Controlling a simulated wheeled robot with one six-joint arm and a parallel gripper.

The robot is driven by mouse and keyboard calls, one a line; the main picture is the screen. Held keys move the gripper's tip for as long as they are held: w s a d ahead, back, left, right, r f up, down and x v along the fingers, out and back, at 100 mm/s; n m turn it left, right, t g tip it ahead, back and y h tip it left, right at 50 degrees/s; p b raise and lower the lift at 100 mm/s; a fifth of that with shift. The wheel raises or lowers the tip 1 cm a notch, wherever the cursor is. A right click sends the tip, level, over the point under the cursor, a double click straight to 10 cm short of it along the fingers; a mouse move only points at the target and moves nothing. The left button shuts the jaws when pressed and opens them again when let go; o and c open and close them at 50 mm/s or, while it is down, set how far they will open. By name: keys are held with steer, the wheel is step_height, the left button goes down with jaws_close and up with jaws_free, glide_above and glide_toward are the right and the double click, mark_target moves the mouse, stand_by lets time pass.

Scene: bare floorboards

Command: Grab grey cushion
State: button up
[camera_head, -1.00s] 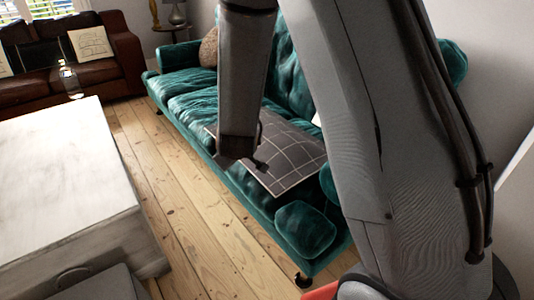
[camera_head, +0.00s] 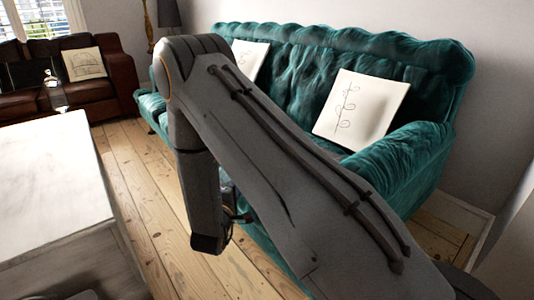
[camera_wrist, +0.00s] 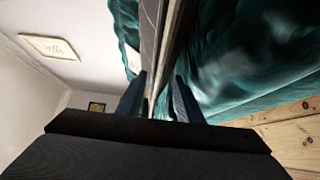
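The grey cushion (camera_wrist: 151,35) shows nearly edge-on in the wrist view, with a grey face and a pale edge strip. It runs from the top of the picture down between my gripper's two dark fingers (camera_wrist: 160,88). The fingers lie close on both sides of the cushion and appear shut on it. In the head view my arm hides the cushion, and the fingers cannot be made out; only my wrist end (camera_head: 212,240) shows, low in front of the teal sofa.
The teal sofa (camera_head: 300,75) stands behind my arm, with white patterned cushions (camera_head: 360,108) on it. A white table (camera_head: 50,190) is at the left. A brown sofa (camera_head: 118,70) stands at the back left. Bare floorboards (camera_head: 150,190) lie between table and teal sofa.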

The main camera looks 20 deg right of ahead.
steer(key=b+x, duration=0.2)
steer(key=x, duration=0.3)
steer(key=shift+w+r, duration=0.15)
steer(key=shift+w, duration=0.2)
jaws_close()
